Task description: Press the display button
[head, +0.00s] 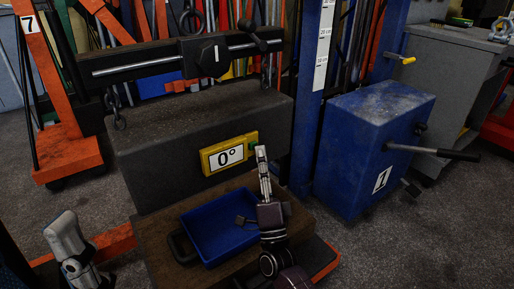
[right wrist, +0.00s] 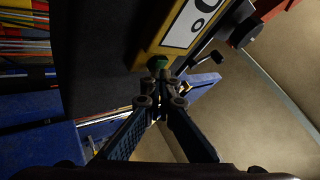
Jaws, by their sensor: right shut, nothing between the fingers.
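The display (head: 228,153) is a yellow box with a white face reading 0°, fixed on the front of a dark grey block. Its green button (head: 253,142) is at its right end, partly hidden behind my right gripper (head: 262,152). In the right wrist view the display (right wrist: 188,25) is at the top, with the green button (right wrist: 157,63) at its lower end. My right gripper (right wrist: 160,78) is shut and empty, its tips right at the button; I cannot tell whether they touch. A pale part of my left arm (head: 65,238) shows at lower left; its jaw state is unclear.
A blue tray (head: 205,253) lies below the display on a brown surface. A blue box (head: 365,140) with a lever handle stands to the right, beside a blue post (head: 307,100). A dark bar with a knob (head: 130,65) runs above the grey block (head: 150,165).

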